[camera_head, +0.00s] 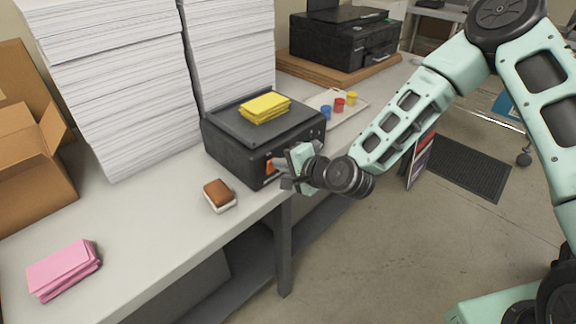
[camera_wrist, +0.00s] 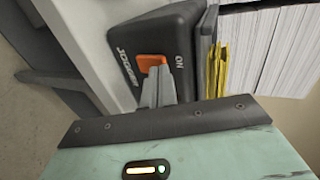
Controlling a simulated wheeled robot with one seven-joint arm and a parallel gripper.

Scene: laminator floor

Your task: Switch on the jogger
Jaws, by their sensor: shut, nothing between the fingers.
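The jogger (camera_head: 228,138) is a black box on the table with a flat top, and it also shows in the wrist view (camera_wrist: 125,35). Its front carries the label JOGGER, an orange switch (camera_wrist: 152,62) and the word ON beside it. A yellow stack (camera_head: 265,107) lies on its top. My gripper (camera_head: 284,175) is at the jogger's front face, by the orange switch. In the wrist view its fingers (camera_wrist: 158,80) are shut and empty, with the tips at the orange switch, covering part of it. I cannot tell whether they touch it or which way the switch is set.
Tall white paper stacks (camera_head: 115,80) stand behind the jogger. A brown-topped block (camera_head: 219,195) and pink pads (camera_head: 63,269) lie on the table (camera_head: 150,225) at left. A black printer (camera_head: 345,40) and a tray with blue, red and yellow pots (camera_head: 338,104) are farther back.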

